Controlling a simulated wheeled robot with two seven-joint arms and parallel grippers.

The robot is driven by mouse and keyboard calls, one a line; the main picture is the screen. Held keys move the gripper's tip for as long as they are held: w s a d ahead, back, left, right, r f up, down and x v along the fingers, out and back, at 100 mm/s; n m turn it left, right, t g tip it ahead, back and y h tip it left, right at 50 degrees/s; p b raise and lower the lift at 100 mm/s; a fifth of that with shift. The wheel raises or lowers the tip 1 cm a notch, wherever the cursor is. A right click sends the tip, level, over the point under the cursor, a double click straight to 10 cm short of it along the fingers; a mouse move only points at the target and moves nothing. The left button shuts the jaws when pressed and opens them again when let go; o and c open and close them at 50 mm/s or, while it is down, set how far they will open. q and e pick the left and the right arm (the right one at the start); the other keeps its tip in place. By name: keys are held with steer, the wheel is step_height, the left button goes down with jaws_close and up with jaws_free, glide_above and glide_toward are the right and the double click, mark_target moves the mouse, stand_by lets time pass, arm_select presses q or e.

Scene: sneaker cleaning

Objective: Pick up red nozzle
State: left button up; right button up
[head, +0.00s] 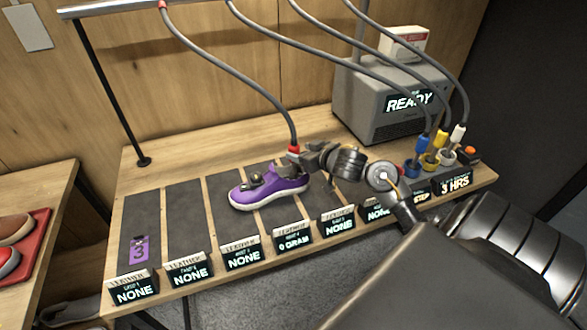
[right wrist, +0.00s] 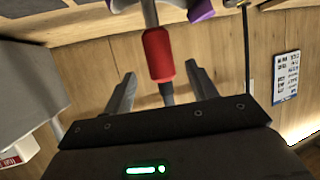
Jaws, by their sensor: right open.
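The red nozzle (head: 293,149) hangs at the end of a grey hose (head: 262,92), just above the purple sneaker's heel end. In the right wrist view the red nozzle (right wrist: 158,55) appears between my two fingers, with a clear gap on each side. My right gripper (head: 306,156) is open beside the nozzle in the head view and reaches in from the right; its fingers also show in the right wrist view (right wrist: 160,84). The purple sneaker (head: 285,188) sits on a dark strip of the table. My left gripper is not in view.
Blue (head: 421,142), yellow (head: 437,143) and white (head: 457,135) nozzles stand in holders at the right. A grey machine (head: 385,104) reading READY is behind them. Small label displays line the wooden table's front edge. A red tray (head: 40,228) with shoes is at left.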

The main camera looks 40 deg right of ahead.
mark_target(298, 151)
steer(key=x, duration=0.4)
steer(key=shift+w+a+f, duration=0.1)
steer(key=shift+w+f, duration=0.15)
steer(key=shift+s, duration=0.1)
steer(key=shift+c, duration=0.4)
steer(key=shift+r, duration=0.1)
jaws_close()
